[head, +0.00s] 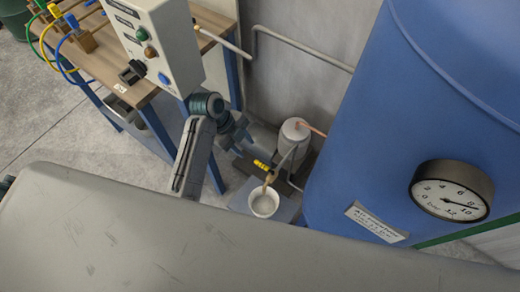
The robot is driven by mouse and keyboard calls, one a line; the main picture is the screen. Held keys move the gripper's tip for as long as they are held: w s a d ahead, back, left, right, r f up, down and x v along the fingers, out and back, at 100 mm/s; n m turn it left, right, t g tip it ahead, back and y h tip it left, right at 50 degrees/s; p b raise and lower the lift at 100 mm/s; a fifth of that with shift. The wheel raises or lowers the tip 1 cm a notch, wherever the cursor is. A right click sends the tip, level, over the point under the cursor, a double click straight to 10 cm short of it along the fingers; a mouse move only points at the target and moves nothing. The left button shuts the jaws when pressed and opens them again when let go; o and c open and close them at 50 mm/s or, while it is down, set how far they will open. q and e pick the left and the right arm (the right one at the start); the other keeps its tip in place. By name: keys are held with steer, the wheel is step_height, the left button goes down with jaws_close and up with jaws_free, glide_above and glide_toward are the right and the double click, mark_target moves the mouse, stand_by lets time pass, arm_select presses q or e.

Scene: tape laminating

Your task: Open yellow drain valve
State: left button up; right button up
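The yellow drain valve handle (262,166) is small and sits low beside the blue tank, just above a white cup (264,203). A short brass-coloured spout comes down from the valve area to the cup. My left gripper (241,138) is above and slightly left of the yellow handle, with a small gap seeming to lie between them. It is dark and small here, so I cannot tell whether its fingers are open or shut. My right gripper is not in view.
A large blue tank (365,130) with a round pressure gauge (451,190) stands on the right. A grey control box (160,40) and a wooden bench (105,65) are at the upper left. A silver cylinder (294,136) with a copper pipe stands behind the valve.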

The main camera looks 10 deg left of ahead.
mark_target(260, 164)
arm_select(q)
steer(key=p+x, duration=0.1)
steer(key=x, duration=0.9)
steer(key=shift+d+f, duration=0.2)
steer(key=shift+f, duration=0.05)
jaws_close()
